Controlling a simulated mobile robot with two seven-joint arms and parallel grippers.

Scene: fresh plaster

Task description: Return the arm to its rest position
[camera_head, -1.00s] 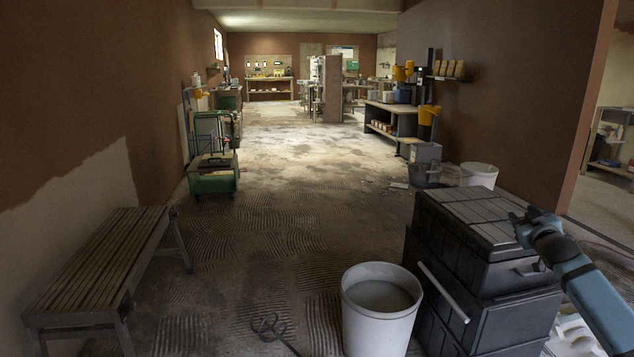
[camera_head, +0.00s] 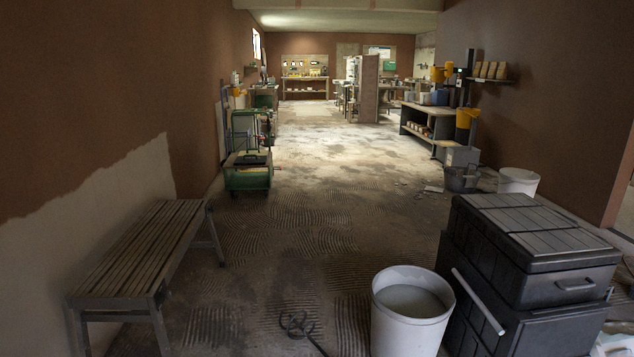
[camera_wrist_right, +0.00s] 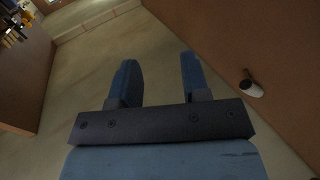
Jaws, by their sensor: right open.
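My right gripper (camera_wrist_right: 158,82) shows in the right wrist view with its two blue fingers apart and nothing between them. Behind the fingers lies a pale floor, blurred, with a brown wall or panel on the right. Neither my right arm nor my left arm shows in the head view now.
A black tool chest (camera_head: 540,275) stands at the lower right beside a white bucket (camera_head: 409,318). A wooden bench (camera_head: 145,250) runs along the left wall. A green cart (camera_head: 248,172) stands farther back. The middle floor is clear. A small white object (camera_wrist_right: 251,89) shows in the wrist view.

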